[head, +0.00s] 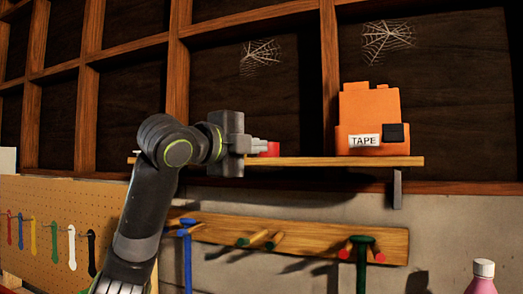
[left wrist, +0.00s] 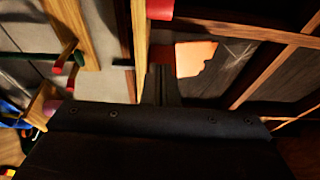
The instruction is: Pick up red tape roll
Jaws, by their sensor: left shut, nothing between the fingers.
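The red tape roll (head: 268,149) sits on the wooden shelf (head: 300,161), partly hidden behind my left gripper's fingers. It also shows as a red patch at the top edge of the left wrist view (left wrist: 160,9), cut off by the frame. My left gripper (head: 257,146) is at shelf height, just left of the roll, with its fingers pointing right towards it. Its fingers are shut and empty in the left wrist view (left wrist: 160,84). I cannot tell whether the fingertips touch the roll. My right gripper is not in view.
An orange holder labelled TAPE (head: 371,118) stands at the shelf's right end. Below is a wooden peg rail (head: 300,236) with coloured pegs. A pegboard (head: 60,215) with hanging tools is at left. A pink bottle (head: 481,284) is at lower right. Shelf between roll and holder is clear.

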